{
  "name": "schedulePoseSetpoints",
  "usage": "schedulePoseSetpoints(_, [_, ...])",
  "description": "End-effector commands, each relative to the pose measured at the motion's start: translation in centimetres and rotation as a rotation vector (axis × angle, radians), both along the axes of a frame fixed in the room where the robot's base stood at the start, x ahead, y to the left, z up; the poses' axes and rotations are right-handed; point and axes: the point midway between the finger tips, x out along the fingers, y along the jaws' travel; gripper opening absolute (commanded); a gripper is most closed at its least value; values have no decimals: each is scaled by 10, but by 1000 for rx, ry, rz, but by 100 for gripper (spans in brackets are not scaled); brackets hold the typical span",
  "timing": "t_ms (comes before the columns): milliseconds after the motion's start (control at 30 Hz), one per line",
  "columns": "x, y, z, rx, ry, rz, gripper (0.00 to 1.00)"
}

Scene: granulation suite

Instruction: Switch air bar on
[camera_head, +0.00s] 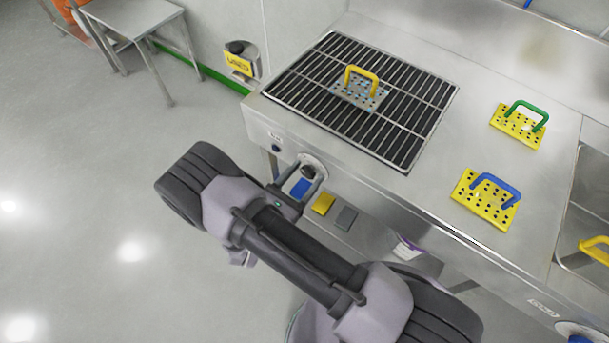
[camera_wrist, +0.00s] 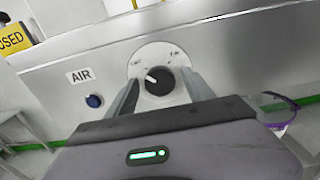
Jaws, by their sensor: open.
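The panel labelled AIR (camera_wrist: 80,76) is on the front face of the steel bench. A round black knob (camera_wrist: 158,82) sits on a white round plate (camera_wrist: 143,56). Its white pointer mark aims up and left, toward the left of two small labels that I cannot read clearly. A small blue round button or lamp (camera_wrist: 93,101) is left of the knob. My gripper (camera_wrist: 160,79) is open, with one finger on each side of the knob; I cannot tell whether they touch it. In the head view the knob (camera_head: 308,171) shows just beyond my gripper (camera_head: 292,190).
On the bench are a dark slatted grille (camera_head: 410,90) holding a perforated plate with a yellow handle (camera_head: 361,80), and yellow plates with green (camera_head: 525,112) and blue (camera_head: 497,187) handles. A yellow USED holder (camera_head: 238,64) is on the wall.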

Motion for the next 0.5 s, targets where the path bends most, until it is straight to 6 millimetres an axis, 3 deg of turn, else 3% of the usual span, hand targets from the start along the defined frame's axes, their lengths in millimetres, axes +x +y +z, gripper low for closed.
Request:
schedulePoseSetpoints(67, [0,0,0,0,0,0,57])
schedulePoseSetpoints(367, [0,0,0,0,0,-1,0])
schedulePoseSetpoints(500, [0,0,0,5,-4,-1,0])
